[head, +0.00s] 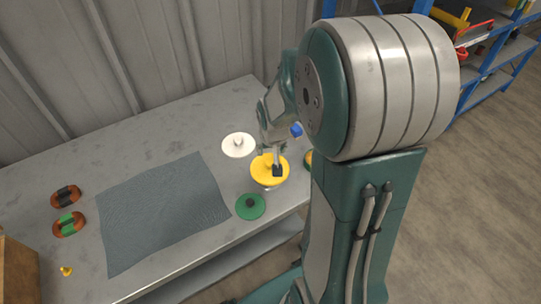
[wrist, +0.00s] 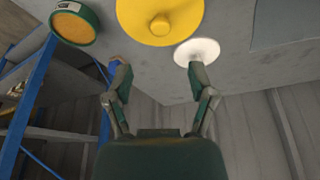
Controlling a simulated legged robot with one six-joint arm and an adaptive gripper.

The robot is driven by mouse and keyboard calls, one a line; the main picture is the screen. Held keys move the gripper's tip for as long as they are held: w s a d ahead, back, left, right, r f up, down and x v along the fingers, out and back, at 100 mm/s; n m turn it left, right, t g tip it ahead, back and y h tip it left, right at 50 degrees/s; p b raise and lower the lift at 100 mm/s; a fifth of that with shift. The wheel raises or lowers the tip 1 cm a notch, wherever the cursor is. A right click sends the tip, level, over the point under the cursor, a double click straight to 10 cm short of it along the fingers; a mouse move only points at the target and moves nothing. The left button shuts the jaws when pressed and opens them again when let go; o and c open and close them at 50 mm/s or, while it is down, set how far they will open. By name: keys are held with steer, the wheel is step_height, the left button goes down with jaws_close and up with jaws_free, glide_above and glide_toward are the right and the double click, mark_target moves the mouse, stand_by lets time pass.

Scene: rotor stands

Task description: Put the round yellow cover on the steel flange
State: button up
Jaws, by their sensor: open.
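The round yellow cover (head: 269,171) is a disc with a small central knob near the table's right end. In the wrist view the yellow cover (wrist: 160,12) is at the top, knob towards me. A pale, narrow edge shows just beneath its front rim in the head view. It may be the steel flange, but the cover hides most of it, and I cannot tell how the two sit. My gripper (head: 271,158) is over the cover in the head view, one dark fingertip overlapping it. In the wrist view my gripper (wrist: 157,68) has its fingers wide apart with nothing between them.
A white knobbed disc (head: 238,146) and a green disc (head: 243,208) lie close by. A blue block (head: 296,130) and a green-rimmed round thing (wrist: 73,25) are near the right end. A grey mat (head: 160,210) covers the middle. Blue shelving (head: 490,70) stands right.

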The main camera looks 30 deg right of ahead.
steer(key=s+a+r+n+t, duration=0.1)
steer(key=s+a+r+n, duration=0.1)
steer(key=s+a+r, duration=0.4)
steer(key=s+a+r+n+t+y, duration=0.1)
steer(key=s+a+r, duration=0.4)
steer(key=s+r, duration=0.5)
steer(key=shift+s+a+r+n, duration=0.3)
steer(key=shift+r+n, duration=0.3)
steer(key=shift+r, duration=0.3)
